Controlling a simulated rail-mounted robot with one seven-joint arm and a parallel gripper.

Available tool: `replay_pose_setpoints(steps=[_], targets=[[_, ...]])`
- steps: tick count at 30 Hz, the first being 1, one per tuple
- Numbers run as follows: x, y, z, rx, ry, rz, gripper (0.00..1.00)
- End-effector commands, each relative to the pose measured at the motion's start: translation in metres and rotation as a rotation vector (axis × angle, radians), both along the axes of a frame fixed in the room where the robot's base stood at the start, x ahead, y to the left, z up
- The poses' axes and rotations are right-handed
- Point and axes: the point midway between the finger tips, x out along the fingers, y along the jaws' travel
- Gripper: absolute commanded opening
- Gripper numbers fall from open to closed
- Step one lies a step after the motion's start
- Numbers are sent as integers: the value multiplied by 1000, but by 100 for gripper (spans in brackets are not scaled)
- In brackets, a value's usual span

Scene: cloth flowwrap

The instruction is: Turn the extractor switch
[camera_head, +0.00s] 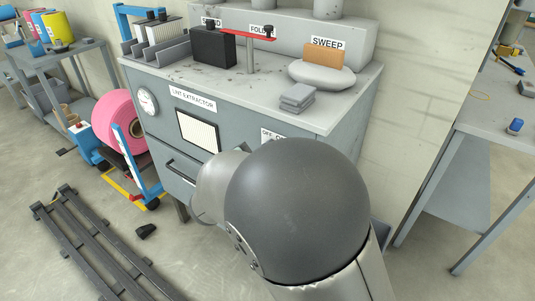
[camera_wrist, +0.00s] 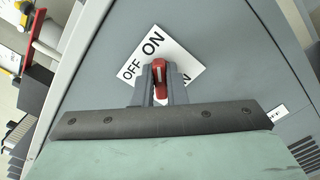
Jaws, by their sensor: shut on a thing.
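The extractor switch is a red lever (camera_wrist: 160,80) on the grey lint extractor cabinet (camera_wrist: 225,60), seen in the wrist view. A white OFF/ON label (camera_wrist: 150,46) lies behind and around it. My gripper (camera_wrist: 160,72) is shut on the red lever, with one finger on each side of it. The lever's base is partly hidden by the fingers. In the head view, my arm covers the switch and my gripper, and only the left end of the label (camera_head: 268,135) shows on the front of the cabinet (camera_head: 160,112).
Folded grey cloths (camera_head: 297,98), an orange block (camera_head: 323,55) on a pale pad and a black box (camera_head: 212,47) stand on the cabinet top. A cart with a pink roll (camera_head: 118,122) is at left. A table (camera_head: 500,110) stands at right.

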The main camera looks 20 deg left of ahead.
Motion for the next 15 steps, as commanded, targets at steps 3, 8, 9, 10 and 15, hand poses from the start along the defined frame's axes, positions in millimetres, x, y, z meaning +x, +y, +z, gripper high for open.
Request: replay_pose_setpoints(steps=[3, 8, 9, 10, 15], targets=[[-1, 1, -1, 6, 1, 1, 0], [-1, 1, -1, 6, 1, 1, 0], [-1, 1, -1, 6, 1, 1, 0], [-1, 1, -1, 6, 1, 1, 0], [-1, 0, -1, 4, 1, 1, 34]])
